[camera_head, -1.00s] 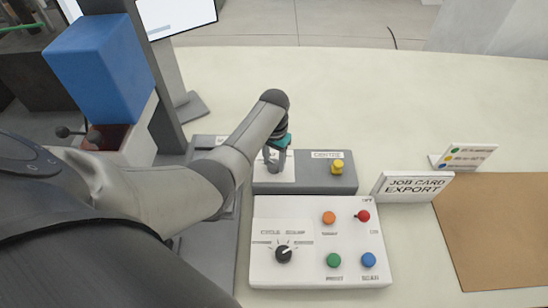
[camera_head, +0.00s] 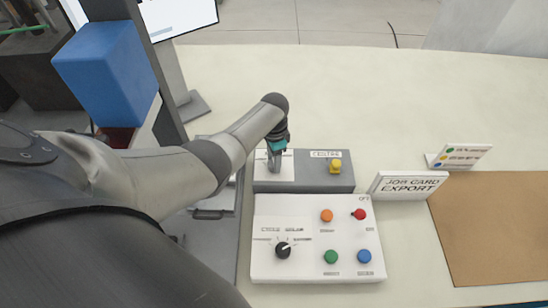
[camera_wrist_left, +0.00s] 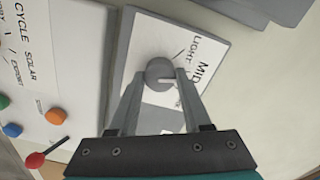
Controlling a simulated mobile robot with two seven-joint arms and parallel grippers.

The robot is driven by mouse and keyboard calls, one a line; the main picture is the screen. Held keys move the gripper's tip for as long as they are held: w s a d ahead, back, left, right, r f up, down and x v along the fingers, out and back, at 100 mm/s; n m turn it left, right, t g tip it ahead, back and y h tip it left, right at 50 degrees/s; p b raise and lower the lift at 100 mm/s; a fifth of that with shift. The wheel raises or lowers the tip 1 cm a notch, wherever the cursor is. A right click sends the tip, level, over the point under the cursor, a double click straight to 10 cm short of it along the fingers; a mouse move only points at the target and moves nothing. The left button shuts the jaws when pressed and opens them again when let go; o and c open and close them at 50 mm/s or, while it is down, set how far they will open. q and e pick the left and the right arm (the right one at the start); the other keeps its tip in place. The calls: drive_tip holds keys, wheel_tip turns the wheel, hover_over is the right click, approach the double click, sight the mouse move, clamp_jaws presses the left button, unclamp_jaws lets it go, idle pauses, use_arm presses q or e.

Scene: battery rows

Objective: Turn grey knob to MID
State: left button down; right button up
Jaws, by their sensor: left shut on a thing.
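The grey knob (camera_wrist_left: 158,70) is round and sits on a white label plate (camera_wrist_left: 148,36) on a grey box. A short white mark on the knob points right in the left wrist view, roughly toward the lower side of the printed word MID (camera_wrist_left: 206,70). The word LIGHT stands just above MID. My left gripper (camera_wrist_left: 160,80) is shut on the knob, with one finger on each side. In the head view my left gripper (camera_head: 275,160) reaches down onto the plate and hides the knob. My right gripper is not in view.
A white panel (camera_head: 300,220) with a black knob (camera_head: 283,250) and several coloured buttons lies in front of the grey box. A yellow knob (camera_head: 335,166) is on the box's right part. A job card sign (camera_head: 407,185) and brown mat (camera_head: 495,230) lie right.

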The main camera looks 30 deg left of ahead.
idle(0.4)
use_arm(q)
drive_tip(key=shift+c, duration=1.8)
unclamp_jaws()
wheel_tip(320, 180, up, 15)
drive_tip(key=p, duration=0.4)
drive_tip(key=shift+r, duration=0.15)
